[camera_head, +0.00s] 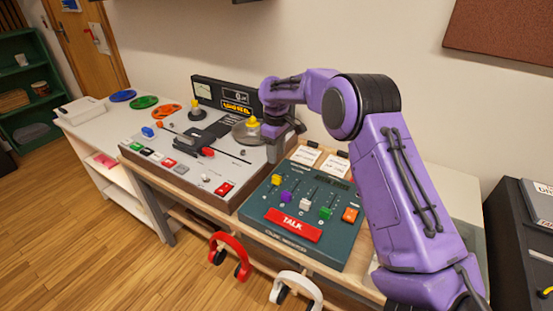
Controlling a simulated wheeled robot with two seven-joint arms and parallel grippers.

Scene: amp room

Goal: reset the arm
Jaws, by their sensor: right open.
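My right arm, purple with black joints, comes in from the right and reaches over the consoles. My right gripper (280,145) points down over the right edge of the light grey console (215,185), just right of a round metal dish (240,137) with a yellow piece on it. Its jaws are open, with nothing seen held in them. The fingertips are small and partly hidden by the wrist, so I cannot tell whether they touch the console. My left gripper is not in view.
A dark teal panel (335,250) with colored sliders and a red TALK button lies below my right forearm. Red headphones (232,243) and white headphones (297,281) hang at the table's front. A white shelf (95,125) stands left. The wooden floor at left is clear.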

